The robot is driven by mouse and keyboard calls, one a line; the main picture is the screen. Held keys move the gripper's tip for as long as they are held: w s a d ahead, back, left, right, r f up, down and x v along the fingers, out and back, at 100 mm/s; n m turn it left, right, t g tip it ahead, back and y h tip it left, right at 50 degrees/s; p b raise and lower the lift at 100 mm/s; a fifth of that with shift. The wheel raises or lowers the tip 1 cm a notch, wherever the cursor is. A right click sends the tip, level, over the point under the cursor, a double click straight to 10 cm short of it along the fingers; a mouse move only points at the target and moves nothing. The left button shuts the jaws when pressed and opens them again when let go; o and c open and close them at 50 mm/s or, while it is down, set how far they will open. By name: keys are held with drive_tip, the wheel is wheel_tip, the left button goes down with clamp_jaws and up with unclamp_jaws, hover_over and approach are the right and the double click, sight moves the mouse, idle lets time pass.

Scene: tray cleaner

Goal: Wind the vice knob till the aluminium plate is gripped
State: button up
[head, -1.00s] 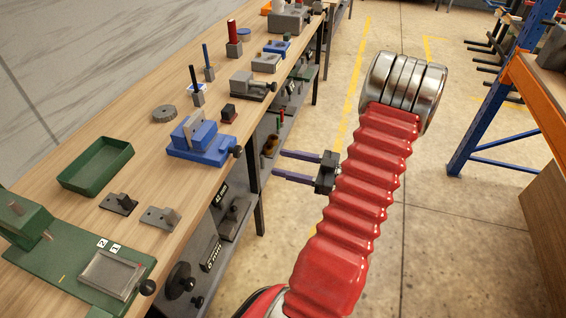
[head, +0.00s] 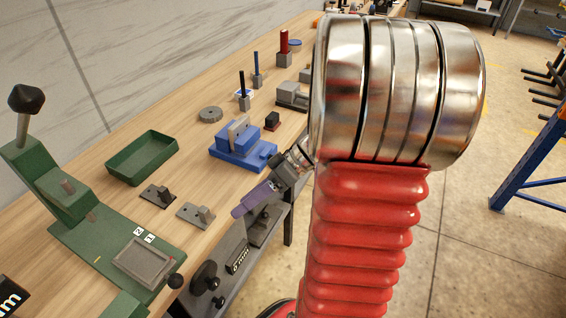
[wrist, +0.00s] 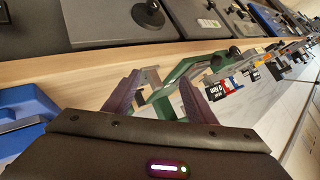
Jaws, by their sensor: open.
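The blue vice (head: 228,152) stands on the wooden bench in the head view, left of my arm. The light grey aluminium plate (head: 239,128) stands upright in it; whether the jaws touch it cannot be told. The vice's dark knob (head: 276,159) faces the bench's front edge. My gripper (head: 245,203) is open and empty, in front of the vice and apart from the knob. In the wrist view my gripper's two dark purple fingers (wrist: 160,90) are spread with nothing held between them. A blue body, probably the vice, shows at the left edge (wrist: 22,118).
A green tray (head: 142,158) and two small brackets (head: 195,214) lie left of the vice. A green lever press (head: 60,190) stands at far left. Round-knobbed units sit on a lower shelf (head: 205,278). My red arm hides part of the bench's right side.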

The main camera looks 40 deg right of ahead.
drive_tip(key=s+a+r+m+t+h, duration=0.1)
drive_tip(key=s+a+r+m+h, duration=0.4)
drive_tip(key=a+r+h, duration=0.4)
drive_tip(key=s+a+r, duration=0.1)
drive_tip(key=a, duration=0.2)
drive_tip(key=shift+h, duration=0.3)
drive_tip(key=shift+c, duration=0.4)
